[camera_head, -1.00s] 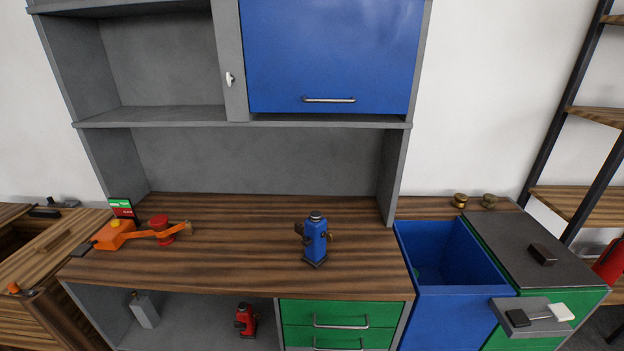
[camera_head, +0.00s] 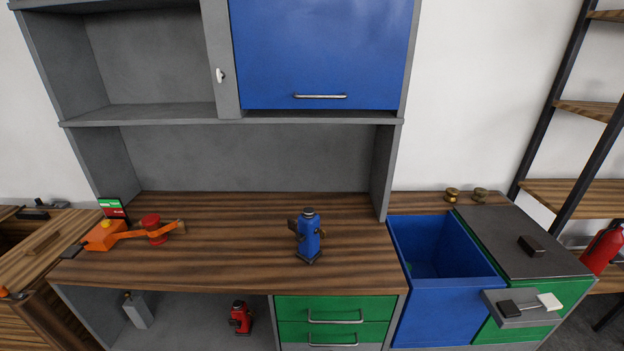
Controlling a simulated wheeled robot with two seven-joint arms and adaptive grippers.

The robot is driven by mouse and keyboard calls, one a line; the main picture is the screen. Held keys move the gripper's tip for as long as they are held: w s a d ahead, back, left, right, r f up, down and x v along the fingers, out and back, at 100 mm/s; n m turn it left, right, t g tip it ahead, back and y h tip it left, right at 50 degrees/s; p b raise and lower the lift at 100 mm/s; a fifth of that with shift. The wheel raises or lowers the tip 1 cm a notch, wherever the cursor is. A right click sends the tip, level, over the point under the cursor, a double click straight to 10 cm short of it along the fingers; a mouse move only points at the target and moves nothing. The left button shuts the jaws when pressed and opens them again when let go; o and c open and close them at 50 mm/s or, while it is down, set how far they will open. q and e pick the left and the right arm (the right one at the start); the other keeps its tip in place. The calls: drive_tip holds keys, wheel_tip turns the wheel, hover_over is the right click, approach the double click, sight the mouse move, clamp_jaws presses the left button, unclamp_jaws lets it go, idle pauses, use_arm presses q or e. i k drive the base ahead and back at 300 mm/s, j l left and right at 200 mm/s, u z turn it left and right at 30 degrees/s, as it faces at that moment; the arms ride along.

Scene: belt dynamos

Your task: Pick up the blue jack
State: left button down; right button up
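The blue jack (camera_head: 308,238) stands upright on the brown wooden worktop (camera_head: 230,262), a little right of its middle. It has a dark top and a dark base, with small brownish parts at its sides. Nothing touches it. Neither of my grippers shows in the head view.
An orange device with a red knob (camera_head: 151,225) sits at the worktop's left. A red jack (camera_head: 240,317) stands on the shelf below. A blue cabinet (camera_head: 320,55) overhangs the back. An open blue bin (camera_head: 440,310) is at the right. The worktop around the blue jack is clear.

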sight(309, 251)
drive_tip(key=k+j+z, duration=0.3)
drive_tip(key=k+j, duration=0.15)
drive_tip(key=j, duration=0.25)
drive_tip(key=k+j+z, duration=0.3)
drive_tip(key=k+j, duration=0.2)
drive_tip(key=j, duration=0.1)
